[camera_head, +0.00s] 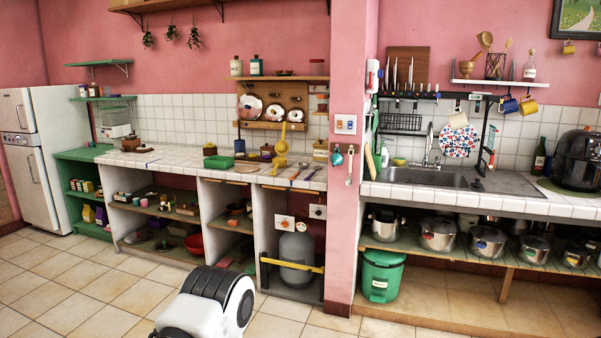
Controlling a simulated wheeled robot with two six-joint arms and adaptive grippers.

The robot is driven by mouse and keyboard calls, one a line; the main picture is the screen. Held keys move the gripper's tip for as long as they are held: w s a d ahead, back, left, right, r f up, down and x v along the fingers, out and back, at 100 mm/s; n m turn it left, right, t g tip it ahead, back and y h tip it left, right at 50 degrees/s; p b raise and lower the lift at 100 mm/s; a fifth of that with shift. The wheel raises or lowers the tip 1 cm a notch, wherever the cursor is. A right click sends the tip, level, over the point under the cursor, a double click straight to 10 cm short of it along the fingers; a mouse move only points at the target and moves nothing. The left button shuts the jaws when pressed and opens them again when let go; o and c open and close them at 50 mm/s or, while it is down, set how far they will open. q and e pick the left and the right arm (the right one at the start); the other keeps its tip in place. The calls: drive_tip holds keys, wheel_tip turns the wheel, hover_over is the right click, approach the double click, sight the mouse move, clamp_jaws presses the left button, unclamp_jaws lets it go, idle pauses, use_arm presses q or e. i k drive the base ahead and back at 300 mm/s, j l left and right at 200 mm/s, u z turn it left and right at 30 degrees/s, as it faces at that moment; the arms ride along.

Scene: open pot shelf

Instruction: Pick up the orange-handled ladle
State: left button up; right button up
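Several long utensils lie on the white tiled counter (180,158) left of the pink pillar, near its front edge. One utensil (299,171) among them looks reddish-orange along part of its length. They are too small for me to tell which is the orange-handled ladle. A yellow utensil (281,147) stands or hangs just behind them. Neither of my grippers shows. A white and black part of my own arm shows at the bottom, well in front of the counter.
The pink pillar (347,210) splits the left counter from the sink (432,177) counter. Metal pots (437,235) fill the open shelf at right. A green bin (382,275) and a grey gas cylinder (297,256) stand below. Tiled floor (75,285) is clear at left.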

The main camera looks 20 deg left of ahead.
sight(302, 164)
drive_tip(key=i+j+u, duration=0.7)
drive_tip(key=i, duration=0.25)
drive_tip(key=i+j+u, duration=0.3)
drive_tip(key=i, duration=0.2)
drive_tip(key=i+u, duration=0.35)
drive_tip(key=i, duration=0.15)
drive_tip(key=i+j+z, duration=0.1)
drive_tip(key=i+z, duration=0.15)
drive_tip(key=i, duration=0.25)
drive_tip(key=i+j+z, duration=0.3)
drive_tip(key=i, duration=0.2)
drive_tip(key=i+j+z, duration=0.25)
drive_tip(key=i, duration=0.25)
